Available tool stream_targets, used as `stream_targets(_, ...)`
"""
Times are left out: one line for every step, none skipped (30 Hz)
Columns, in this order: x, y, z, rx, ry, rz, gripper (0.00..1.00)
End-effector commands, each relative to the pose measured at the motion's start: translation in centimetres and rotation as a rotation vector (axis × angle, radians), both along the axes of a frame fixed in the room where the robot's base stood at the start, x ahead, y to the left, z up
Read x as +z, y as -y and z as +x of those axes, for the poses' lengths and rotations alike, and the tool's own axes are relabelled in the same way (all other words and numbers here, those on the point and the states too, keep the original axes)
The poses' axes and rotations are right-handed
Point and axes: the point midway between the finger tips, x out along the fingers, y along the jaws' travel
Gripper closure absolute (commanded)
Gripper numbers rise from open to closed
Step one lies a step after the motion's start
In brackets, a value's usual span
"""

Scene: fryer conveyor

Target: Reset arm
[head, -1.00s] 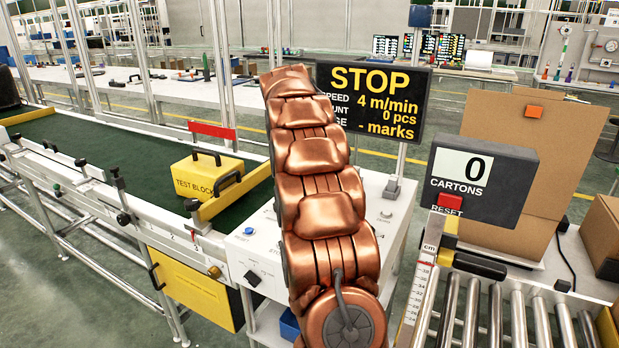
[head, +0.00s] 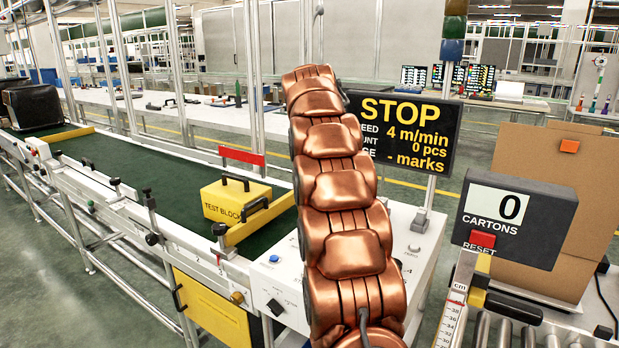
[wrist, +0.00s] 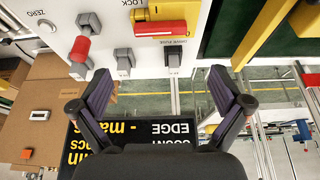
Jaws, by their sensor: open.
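My copper arm (head: 345,200) rises through the middle of the head view, its upper end in front of the left edge of the black STOP display (head: 415,135). My gripper is hidden in that view. In the wrist view my gripper (wrist: 160,72) is open, with its two dark purple-padded fingers wide apart and nothing between them. The display, its text upside down, shows behind the fingers in the wrist view (wrist: 150,132). A white control panel (wrist: 150,62) with red, yellow and grey switches lies beyond the fingertips; no contact is visible.
A green conveyor belt (head: 120,165) runs along the left, with a yellow TEST BLOCK (head: 222,203) by a yellow bar (head: 262,225). At right stand a CARTONS counter (head: 515,217) reading 0, a brown carton (head: 600,190) and metal rollers (head: 505,332).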

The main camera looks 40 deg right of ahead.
Motion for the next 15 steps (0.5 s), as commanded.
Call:
stream_targets(0.0,0.0,0.0,0.0,0.0,0.0,0.0)
stream_targets(0.0,0.0,0.0,0.0,0.0,0.0,0.0)
stream_targets(0.0,0.0,0.0,0.0,0.0,0.0,0.0)
stream_targets(0.0,0.0,0.0,0.0,0.0,0.0,0.0)
stream_targets(0.0,0.0,0.0,0.0,0.0,0.0,0.0)
stream_targets(0.0,0.0,0.0,0.0,0.0,0.0,0.0)
stream_targets(0.0,0.0,0.0,0.001,0.0,0.0,0.0)
stream_targets(0.0,-0.1,0.0,0.003,0.0,0.001,0.0)
stream_targets(0.0,-0.3,0.0,0.008,-0.003,0.002,0.0)
stream_targets(0.0,-0.6,0.0,0.014,-0.006,0.004,0.0)
stream_targets(-0.1,-1.0,-0.1,0.024,-0.01,0.006,0.0)
stream_targets(-0.2,-1.6,-0.1,0.041,-0.017,0.011,0.0)
stream_targets(-0.4,-2.2,-0.2,0.056,-0.026,0.015,0.0)
stream_targets(-0.6,-2.9,-0.4,0.073,-0.037,0.022,0.0)
stream_targets(-0.8,-3.9,-0.6,0.1,-0.048,0.029,0.0)
